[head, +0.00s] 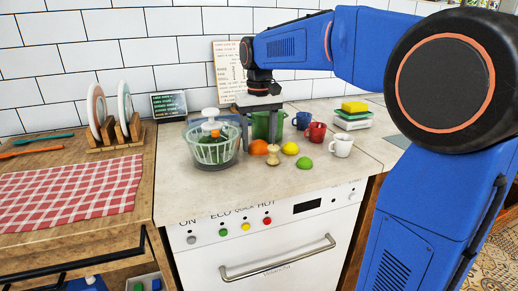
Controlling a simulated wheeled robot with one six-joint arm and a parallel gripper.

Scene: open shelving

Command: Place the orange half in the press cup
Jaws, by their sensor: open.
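An orange fruit (259,147) rests on the countertop among other fruit; I cannot tell whether it is a half. My gripper (258,130) points down behind it, in front of a green container (268,125), with its fingers apart and nothing visible held. The fingertips are partly hidden. A small pale wooden piece (273,156) stands just right of and in front of the orange. No press cup can be made out with certainty; a clear ribbed bowl with a white knob on top (212,155) stands to the left.
A lemon (290,148) and a lime (305,163) lie right of the orange. White (342,146), red (316,132) and blue (300,120) mugs stand farther right. A small sign (168,105) stands behind. The counter's front strip (240,190) is clear.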

